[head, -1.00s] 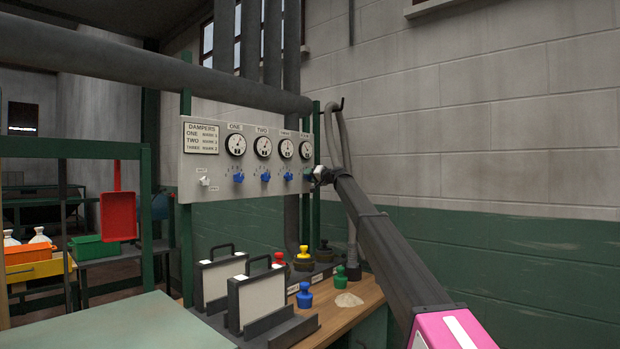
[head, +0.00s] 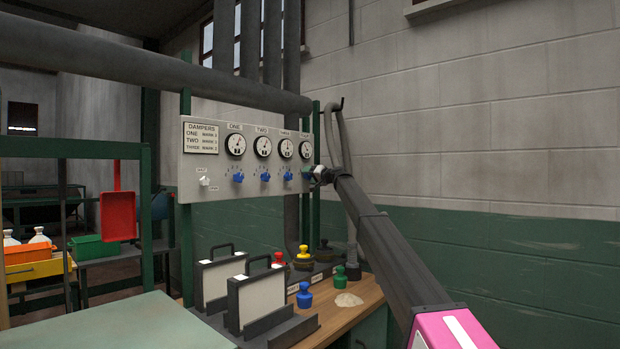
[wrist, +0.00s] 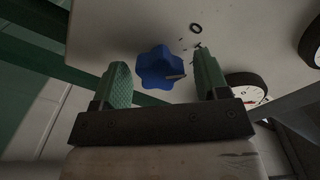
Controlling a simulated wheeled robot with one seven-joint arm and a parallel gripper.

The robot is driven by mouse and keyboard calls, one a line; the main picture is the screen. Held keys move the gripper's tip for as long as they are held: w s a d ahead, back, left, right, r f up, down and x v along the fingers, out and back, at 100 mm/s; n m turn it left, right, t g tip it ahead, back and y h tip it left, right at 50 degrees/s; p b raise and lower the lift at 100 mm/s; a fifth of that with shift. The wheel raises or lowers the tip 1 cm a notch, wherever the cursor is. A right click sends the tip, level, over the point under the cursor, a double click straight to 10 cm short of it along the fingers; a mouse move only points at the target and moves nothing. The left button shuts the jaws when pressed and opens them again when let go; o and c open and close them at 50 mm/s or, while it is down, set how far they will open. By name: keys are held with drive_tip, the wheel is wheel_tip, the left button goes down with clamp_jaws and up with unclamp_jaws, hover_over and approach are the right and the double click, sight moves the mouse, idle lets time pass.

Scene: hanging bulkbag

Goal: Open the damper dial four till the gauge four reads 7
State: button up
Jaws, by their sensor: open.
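Damper dial four is a blue lobed knob (wrist: 158,68) on the pale panel in the wrist view. My gripper (wrist: 162,72) is open, with one green finger on each side of the knob. Gaps show between the knob and both fingers in that view. In the head view my gripper (head: 309,174) is at the panel's right end, below gauge four (head: 305,150), and mostly hides the dial. A gauge (wrist: 246,86) beside the right finger is partly hidden in the wrist view. I cannot read gauge four's needle exactly.
The damper panel (head: 222,182) also carries gauges one (head: 235,145), two (head: 263,147) and three (head: 286,149), with blue dials below them and a white switch (head: 205,181) at left. A green post (head: 316,215) stands close by my gripper. Weights and framed plates stand on the bench below.

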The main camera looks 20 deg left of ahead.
drive_tip(key=v, duration=1)
drive_tip(key=shift+s+d, duration=0.2)
drive_tip(key=shift+d, duration=0.15)
drive_tip(key=shift+f, duration=0.1)
